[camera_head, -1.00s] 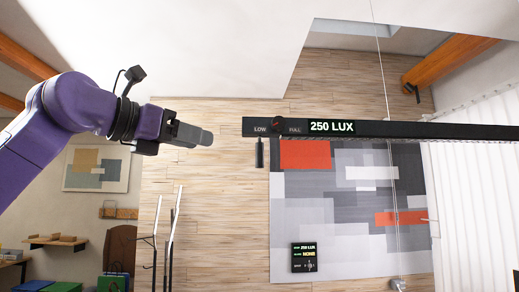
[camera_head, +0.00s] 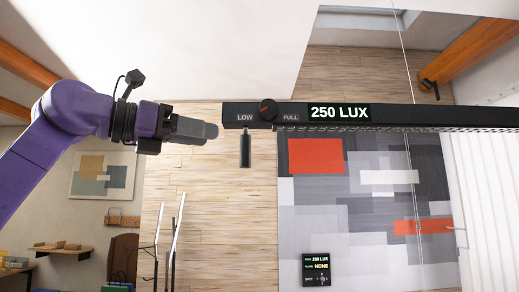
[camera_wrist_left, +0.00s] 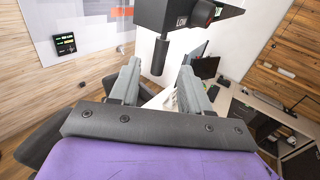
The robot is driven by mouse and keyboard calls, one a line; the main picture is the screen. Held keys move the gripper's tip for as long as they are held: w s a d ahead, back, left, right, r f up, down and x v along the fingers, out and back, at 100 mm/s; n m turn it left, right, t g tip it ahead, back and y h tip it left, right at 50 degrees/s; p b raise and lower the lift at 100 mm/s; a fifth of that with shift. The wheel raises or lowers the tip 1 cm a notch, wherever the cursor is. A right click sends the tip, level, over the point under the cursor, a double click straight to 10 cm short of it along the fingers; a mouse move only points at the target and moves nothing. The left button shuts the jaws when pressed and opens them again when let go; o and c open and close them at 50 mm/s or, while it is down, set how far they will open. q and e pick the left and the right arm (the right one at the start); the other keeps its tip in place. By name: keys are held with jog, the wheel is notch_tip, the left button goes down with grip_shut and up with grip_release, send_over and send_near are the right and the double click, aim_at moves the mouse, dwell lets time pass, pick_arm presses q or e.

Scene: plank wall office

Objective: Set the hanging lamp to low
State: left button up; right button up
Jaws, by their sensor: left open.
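The hanging lamp (camera_head: 440,115) is a long black bar across the right half of the head view. Its left end has a dark knob (camera_head: 268,110) with a red mark between the labels LOW and FULL, and a lit display (camera_head: 339,112) reading 250 LUX. A short black handle (camera_head: 245,150) hangs below the LOW label. My left gripper (camera_head: 212,131) is just left of the bar's end, apart from it. In the left wrist view the gripper (camera_wrist_left: 158,85) is open, with the handle (camera_wrist_left: 160,55) ahead between its fingers, not visibly gripped. My right gripper is not in view.
A wall panel (camera_head: 316,270) reads 250 LUX and NONE. A thin cable (camera_head: 408,70) runs down by the lamp. Metal rails (camera_head: 176,240) stand lower left. A desk with monitors (camera_wrist_left: 205,65) shows in the left wrist view. Space below the handle looks clear.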

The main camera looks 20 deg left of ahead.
aim_at(241, 139)
pick_arm(q)
jog(key=p+x, duration=0.1)
jog(key=x, duration=0.1)
jog(key=p+x, duration=0.1)
jog(key=r+p+x, duration=0.1)
jog(key=x, duration=0.1)
jog(key=shift+w+d, duration=0.1)
jog(key=shift+d, duration=0.5)
jog(key=w, duration=0.1)
jog(key=w+d, duration=0.1)
jog(key=w, duration=0.1)
jog(key=w+f+p, duration=0.1)
jog(key=w, duration=0.1)
jog(key=shift+d, duration=0.4)
jog(key=shift+s+a+r, duration=0.1)
jog(key=shift+s+r, duration=0.05)
jog(key=shift+s, duration=0.55)
jog(key=c, duration=0.4)
grip_shut()
jog(key=shift+w, duration=0.1)
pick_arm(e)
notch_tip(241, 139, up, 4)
